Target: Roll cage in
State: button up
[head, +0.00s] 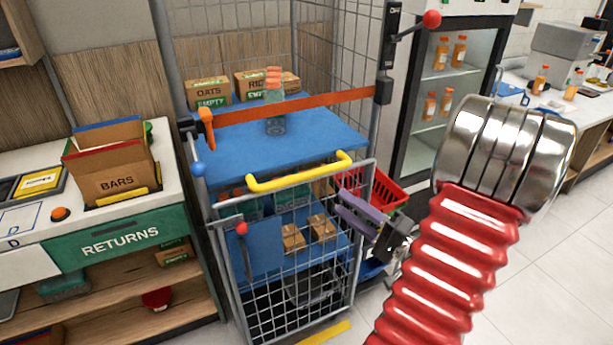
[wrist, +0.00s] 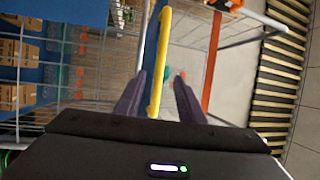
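The roll cage (head: 357,260) is a grey wire cage with blue shelves (head: 300,130), a yellow handle (head: 300,175) on its lower front gate and an orange strap (head: 330,103) across it. Boxes and bottles stand on its shelves. My gripper (head: 340,203) is by the gate's right edge, just below the handle's right end in the head view. Its purple fingers are apart. In the wrist view the yellow handle (wrist: 164,45) runs between the fingers of my gripper (wrist: 159,76), with gaps at both sides. I cannot tell whether it lies at finger depth.
A returns counter (head: 118,238) with a bars box (head: 115,185) stands close on the left. A glass-front fridge (head: 440,125) and a red basket (head: 372,188) are behind on the right. Pale tiled floor (head: 560,240) is open at the right. A yellow floor strip (head: 325,334) lies before the cage.

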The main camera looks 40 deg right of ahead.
aim_at(308, 178)
jog(key=shift+x, duration=6.8)
jog(key=shift+r, duration=0.1)
grip_shut()
